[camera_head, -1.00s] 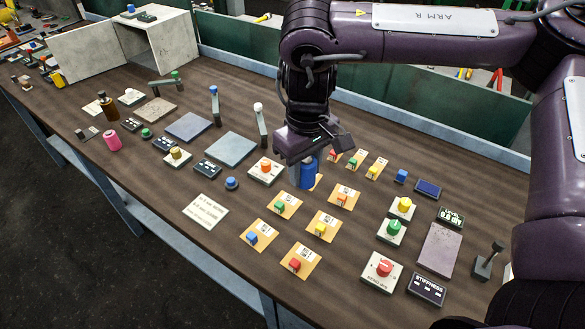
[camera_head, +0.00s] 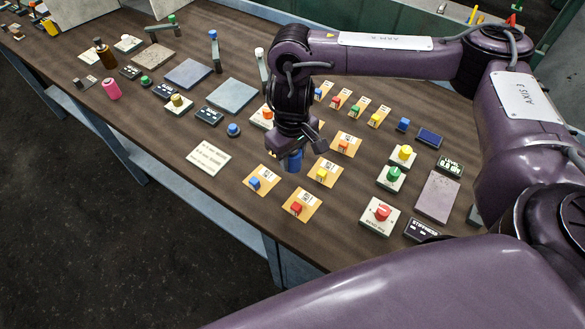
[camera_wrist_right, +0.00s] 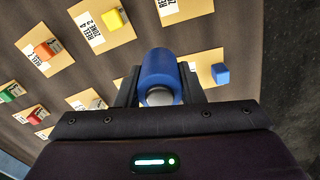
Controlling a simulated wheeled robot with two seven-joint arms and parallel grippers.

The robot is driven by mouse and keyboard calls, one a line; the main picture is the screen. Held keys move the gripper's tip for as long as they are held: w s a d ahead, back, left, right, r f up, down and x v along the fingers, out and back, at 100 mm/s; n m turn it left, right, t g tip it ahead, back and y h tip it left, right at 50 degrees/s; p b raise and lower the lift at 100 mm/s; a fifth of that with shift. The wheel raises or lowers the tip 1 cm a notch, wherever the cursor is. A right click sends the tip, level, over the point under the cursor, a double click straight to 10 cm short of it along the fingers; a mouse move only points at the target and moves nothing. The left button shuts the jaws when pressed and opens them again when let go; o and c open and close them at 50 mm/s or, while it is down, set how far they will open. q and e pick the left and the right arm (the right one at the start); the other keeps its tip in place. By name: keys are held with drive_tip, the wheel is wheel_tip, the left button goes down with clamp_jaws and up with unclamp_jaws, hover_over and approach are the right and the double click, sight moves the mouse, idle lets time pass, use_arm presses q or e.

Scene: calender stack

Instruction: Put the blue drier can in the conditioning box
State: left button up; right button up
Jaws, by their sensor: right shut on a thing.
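The blue drier can (camera_head: 293,162) is held upright by my right gripper (camera_head: 291,148), over the rows of tan cards at mid-bench. In the right wrist view the blue can (camera_wrist_right: 158,72) sits between the two dark fingers of the gripper (camera_wrist_right: 160,88), its pale round end facing the camera. How high it hangs above the bench is hard to tell. The pale grey conditioning box (camera_head: 78,12) is at the far left back, cut off by the top edge, so its opening is barely visible. My left gripper is not in view.
Tan cards with coloured blocks (camera_head: 325,173) lie under and around the can. Grey plates (camera_head: 232,95), a brown bottle (camera_head: 104,54), a pink cylinder (camera_head: 112,89) and upright posts (camera_head: 215,52) stand toward the left. Button boxes (camera_head: 380,216) are on the right.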

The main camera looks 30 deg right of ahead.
sight(292, 169)
drive_tip(key=shift+f+b, duration=0.6)
drive_tip(key=shift+f, duration=1.8)
drive_tip(key=o, duration=1.1)
drive_tip(key=shift+f, duration=0.15)
